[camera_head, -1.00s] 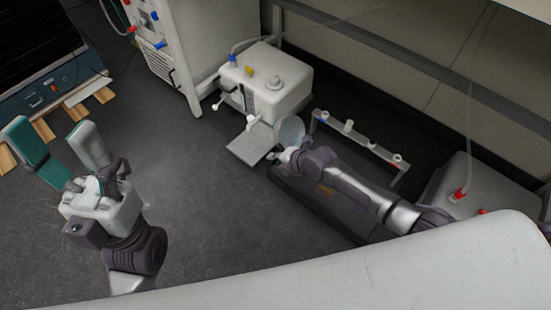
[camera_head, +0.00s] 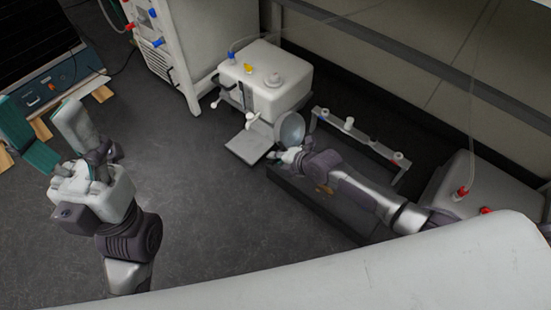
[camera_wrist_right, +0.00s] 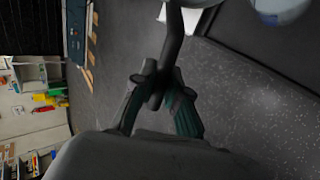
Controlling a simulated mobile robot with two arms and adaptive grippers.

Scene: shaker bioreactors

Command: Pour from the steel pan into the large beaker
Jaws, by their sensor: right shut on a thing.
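The steel pan (camera_head: 291,128) is a round grey disc in front of the white box-shaped device in the head view. It looks tilted. My right gripper (camera_head: 291,154) is at its near edge, where the handle is mostly hidden. In the right wrist view my right gripper (camera_wrist_right: 160,97) is shut on the dark pan handle (camera_wrist_right: 172,42), which runs up to the frame's top. A pale, glassy rounded thing (camera_wrist_right: 280,8) is cut off there; I cannot tell if it is the large beaker. My left gripper (camera_head: 42,118) is open and empty, above the floor at the left.
The white device (camera_head: 266,80) stands behind the pan, with a flat grey plate (camera_head: 249,146) at its front. A rack bar (camera_head: 362,138) with small fittings is to the right. A white cabinet (camera_head: 185,50) stands at the back. The middle floor is clear.

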